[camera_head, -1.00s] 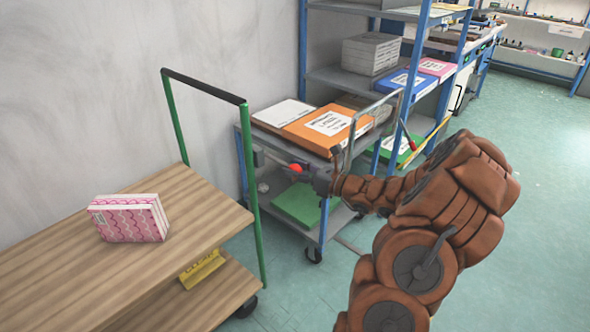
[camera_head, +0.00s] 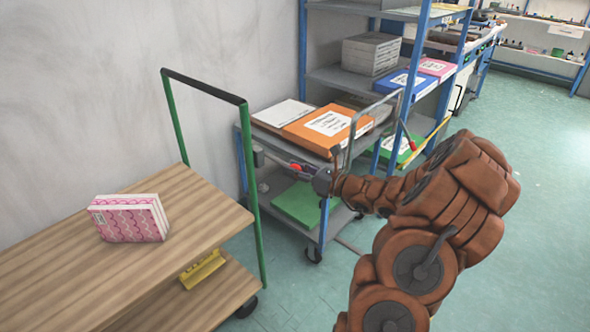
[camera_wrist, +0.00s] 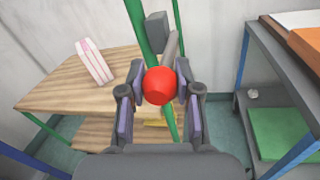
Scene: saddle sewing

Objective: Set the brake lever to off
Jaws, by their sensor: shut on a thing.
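The brake lever has a grey rod and a round red knob (camera_wrist: 160,85). The rod runs back toward a grey box (camera_wrist: 157,29) by the green post in the wrist view. In the head view the red knob (camera_head: 295,168) is partly hidden by my gripper (camera_head: 303,170). In the wrist view the two fingers of my gripper (camera_wrist: 160,103) stand on either side of the knob and are shut on it. The exact contact of the pads is hard to see.
A wooden-topped cart (camera_head: 60,255) with green posts carries a pink patterned box (camera_head: 130,219). Behind is a grey shelf cart (camera_head: 290,148) with an orange box (camera_head: 325,127) and a green box (camera_head: 298,204) below. A blue-framed shelf (camera_head: 345,82) stands behind it. Open floor lies to the right.

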